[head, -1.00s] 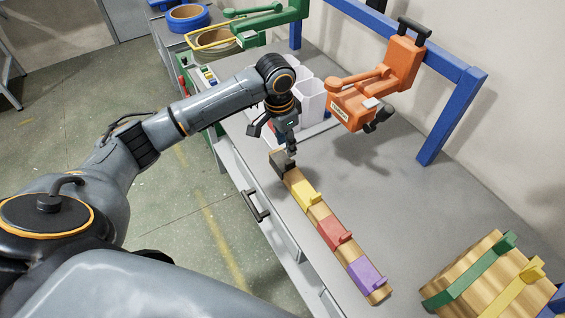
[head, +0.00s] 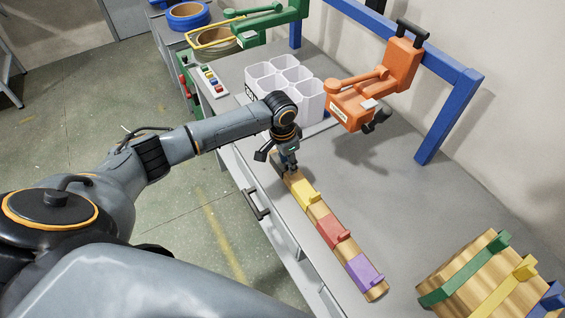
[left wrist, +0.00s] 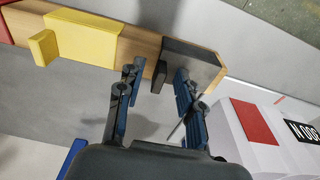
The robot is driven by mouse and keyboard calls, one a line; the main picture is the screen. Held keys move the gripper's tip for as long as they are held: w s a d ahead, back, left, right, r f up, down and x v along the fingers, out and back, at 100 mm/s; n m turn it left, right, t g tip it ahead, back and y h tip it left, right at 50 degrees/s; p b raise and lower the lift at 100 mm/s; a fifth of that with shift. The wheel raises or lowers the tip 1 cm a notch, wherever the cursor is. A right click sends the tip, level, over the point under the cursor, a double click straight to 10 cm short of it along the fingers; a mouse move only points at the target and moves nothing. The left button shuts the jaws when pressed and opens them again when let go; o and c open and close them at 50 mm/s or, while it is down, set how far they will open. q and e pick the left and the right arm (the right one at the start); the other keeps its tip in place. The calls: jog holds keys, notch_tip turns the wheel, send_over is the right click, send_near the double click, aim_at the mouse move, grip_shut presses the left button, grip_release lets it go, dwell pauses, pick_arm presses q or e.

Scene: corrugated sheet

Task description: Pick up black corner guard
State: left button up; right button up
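The black corner guard (left wrist: 195,60) sits on the end of a wooden bar (left wrist: 142,42), seen in the left wrist view. Its small upright tab lies between the fingers of my left gripper (left wrist: 159,72). The fingers are apart, one on each side of the tab, with a visible gap. In the head view my left gripper (head: 286,166) points down at the far end of the wooden bar (head: 318,212) and hides most of the black guard. My right gripper is not in view.
Yellow (head: 303,190), red (head: 333,229) and purple (head: 365,270) guards sit along the bar. White bins (head: 300,92) stand behind the gripper. An orange tool (head: 362,95) hangs on the right by a blue frame (head: 447,115). A strapped wooden bundle (head: 465,270) lies front right.

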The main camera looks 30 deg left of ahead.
pick_arm(q)
grip_shut()
